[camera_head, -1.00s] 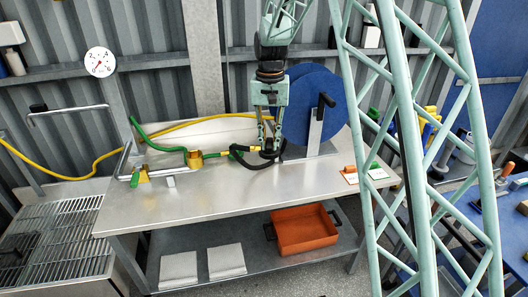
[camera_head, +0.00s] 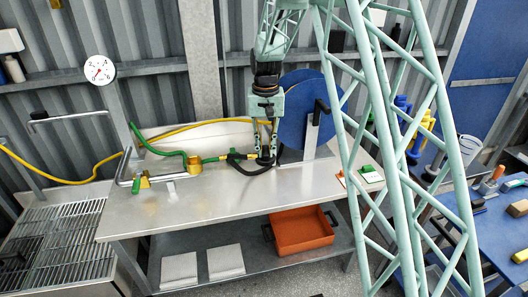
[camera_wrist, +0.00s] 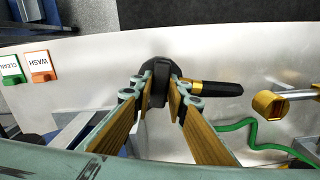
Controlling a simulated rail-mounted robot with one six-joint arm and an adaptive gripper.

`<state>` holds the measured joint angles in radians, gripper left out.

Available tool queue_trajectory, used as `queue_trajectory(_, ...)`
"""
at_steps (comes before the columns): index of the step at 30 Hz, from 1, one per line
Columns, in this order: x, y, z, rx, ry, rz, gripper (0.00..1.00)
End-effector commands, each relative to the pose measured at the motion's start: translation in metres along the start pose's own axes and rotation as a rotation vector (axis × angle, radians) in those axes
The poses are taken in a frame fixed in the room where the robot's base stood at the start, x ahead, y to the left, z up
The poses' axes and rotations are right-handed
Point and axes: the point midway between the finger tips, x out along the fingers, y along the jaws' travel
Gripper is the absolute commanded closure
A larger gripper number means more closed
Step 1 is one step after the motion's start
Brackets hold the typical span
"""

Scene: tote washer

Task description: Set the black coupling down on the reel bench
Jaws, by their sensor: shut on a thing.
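The black coupling (camera_wrist: 160,72) is between my two fingertips in the wrist view, with a brass collar and a black sleeve (camera_wrist: 222,89) to its right. My gripper (camera_head: 265,156) is shut on it, in front of the blue reel in the head view. The coupling shows there as a dark piece (camera_head: 265,162) at the fingertips, low over the reel bench (camera_head: 225,202). I cannot tell whether it touches the metal top. A black hose loop (camera_head: 241,165) lies just left of the fingers.
The blue reel (camera_head: 300,98) stands close behind my gripper. Brass fittings (camera_head: 193,166) and a green hose (camera_head: 155,147) are at left. Two tags, red (camera_wrist: 39,62) and green (camera_wrist: 10,68), lie at the reel's right. The bench's front middle is clear.

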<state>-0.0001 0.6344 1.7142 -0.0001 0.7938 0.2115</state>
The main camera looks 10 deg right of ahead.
Motion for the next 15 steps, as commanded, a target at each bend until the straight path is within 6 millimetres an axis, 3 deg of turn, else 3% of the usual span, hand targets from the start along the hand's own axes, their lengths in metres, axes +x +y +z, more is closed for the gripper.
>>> queue_trajectory(15,0.017,-0.003,-0.014,-0.106,-0.002,0.000,1.00)
